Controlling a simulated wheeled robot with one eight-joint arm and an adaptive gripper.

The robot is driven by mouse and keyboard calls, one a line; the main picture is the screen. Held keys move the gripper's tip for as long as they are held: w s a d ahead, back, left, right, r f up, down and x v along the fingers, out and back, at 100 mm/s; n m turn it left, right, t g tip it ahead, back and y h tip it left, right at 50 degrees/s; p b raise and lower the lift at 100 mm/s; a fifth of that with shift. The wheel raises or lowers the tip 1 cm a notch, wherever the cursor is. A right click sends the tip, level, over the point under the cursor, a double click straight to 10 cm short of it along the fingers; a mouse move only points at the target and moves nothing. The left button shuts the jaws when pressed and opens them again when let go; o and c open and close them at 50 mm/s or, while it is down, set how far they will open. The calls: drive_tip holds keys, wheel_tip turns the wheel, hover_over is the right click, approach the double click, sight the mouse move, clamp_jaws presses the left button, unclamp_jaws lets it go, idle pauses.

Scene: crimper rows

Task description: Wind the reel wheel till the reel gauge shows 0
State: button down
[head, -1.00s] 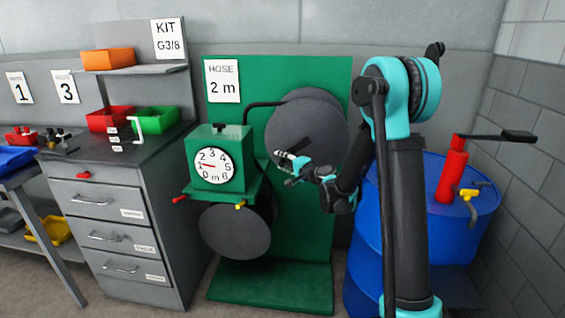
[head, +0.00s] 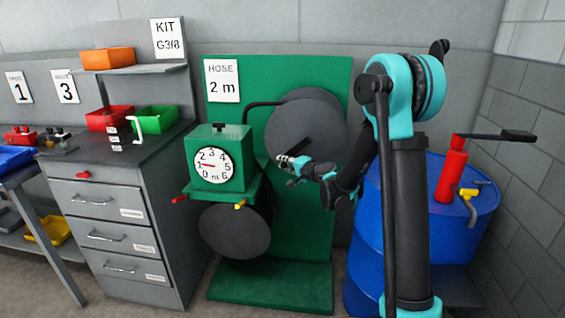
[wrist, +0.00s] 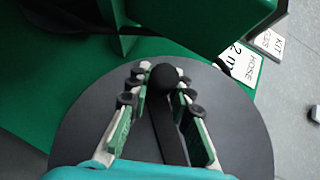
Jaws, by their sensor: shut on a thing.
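The reel wheel (head: 300,120) is a large dark grey disc on the green stand, and it fills much of the wrist view (wrist: 235,130). A dark crank bar (wrist: 170,135) crosses its face to a round black knob (wrist: 165,76). My gripper (wrist: 162,82) is shut on this knob, with a finger on each side. In the head view my gripper (head: 284,160) is at the lower left part of the wheel. The reel gauge (head: 213,164) is a white dial in a green box to the left. Its red needle points left, about at 1.
A sign (head: 222,81) reads HOSE 2 m. A second dark disc (head: 235,230) hangs below the gauge, with red and yellow handles above it. A blue drum (head: 400,230) with a red pump (head: 453,172) stands at right. A grey drawer cabinet (head: 115,215) stands at left.

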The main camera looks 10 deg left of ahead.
drive_tip(key=shift+d+f+n+h, duration=0.4)
drive_tip(key=shift+d+f+h, duration=0.05)
drive_tip(key=shift+d+h, duration=0.1)
drive_tip(key=d+f+n+g+h, duration=0.2)
drive_tip(key=d+n+h, duration=0.15)
drive_tip(key=d, duration=0.25)
drive_tip(key=n+h, duration=0.5)
drive_tip(key=h, duration=0.5)
approach(329, 162)
drive_tip(key=shift+m, duration=0.25)
drive_tip(key=shift+w+d+f, duration=0.4)
drive_tip(key=shift+d+f, duration=0.2)
drive_tip(key=shift+f, duration=0.2)
drive_tip(key=shift+w+d+f, duration=0.45)
drive_tip(key=shift+d+f, duration=0.15)
drive_tip(key=shift+f, duration=0.2)
drive_tip(key=c, duration=1.3)
unclamp_jaws()
